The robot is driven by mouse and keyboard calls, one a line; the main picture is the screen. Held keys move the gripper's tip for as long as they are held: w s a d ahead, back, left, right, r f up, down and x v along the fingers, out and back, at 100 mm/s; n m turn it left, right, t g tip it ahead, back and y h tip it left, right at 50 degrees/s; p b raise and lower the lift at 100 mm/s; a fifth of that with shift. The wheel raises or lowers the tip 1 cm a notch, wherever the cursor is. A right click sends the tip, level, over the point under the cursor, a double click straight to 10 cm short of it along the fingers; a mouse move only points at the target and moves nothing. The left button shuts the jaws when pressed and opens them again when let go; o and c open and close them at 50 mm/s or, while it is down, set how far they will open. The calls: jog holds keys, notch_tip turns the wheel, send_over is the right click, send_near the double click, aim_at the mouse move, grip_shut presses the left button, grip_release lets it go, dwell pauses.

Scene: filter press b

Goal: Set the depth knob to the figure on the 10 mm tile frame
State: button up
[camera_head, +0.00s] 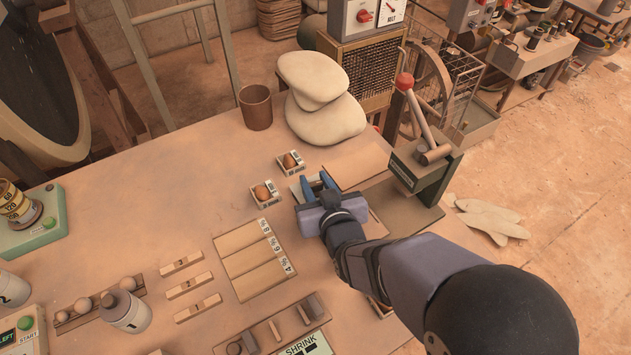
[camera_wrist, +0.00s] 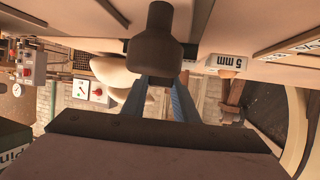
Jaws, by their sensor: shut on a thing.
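My gripper (camera_head: 317,182) is in the middle of the bench, beside two small labelled trays (camera_head: 265,195). In the wrist view, its blue fingers (camera_wrist: 159,92) close on a dark brown knob-shaped piece (camera_wrist: 160,50) with a narrow neck and wider body. The gripper hides this piece in the head view. A white label reading 5 mm (camera_wrist: 228,62) shows beside it in the wrist view. A row of pale rectangular frames (camera_head: 255,262) with white end labels lies to the left of the gripper. I cannot tell which is the 10 mm tile frame.
A lever press with a red ball handle (camera_head: 404,82) stands right of the gripper. A brown cup (camera_head: 256,107) and pale clay lumps (camera_head: 325,105) are at the back. Bare bench lies left of the trays.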

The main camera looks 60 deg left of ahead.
jog(key=shift+w+n+g, duration=0.1)
jog(key=shift+n+g, duration=0.2)
jog(key=shift+n+g+b, duration=0.35)
jog(key=shift+n+g, duration=0.05)
jog(key=shift+g, duration=0.1)
jog(key=shift+r+n+g+p, duration=0.1)
jog(key=shift+n+g+p, duration=0.25)
jog(key=shift+n+g, duration=0.3)
jog(key=n+g+p, duration=0.2)
jog(key=p, duration=0.1)
jog(key=shift+r+g, duration=0.1)
jog(key=shift+g, duration=0.25)
jog(key=shift+n+g+p, duration=0.85)
jog(key=shift+g+p, duration=0.05)
jog(key=shift+p, duration=0.15)
jog(key=o, duration=1.1)
jog(key=shift+c, duration=0.2)
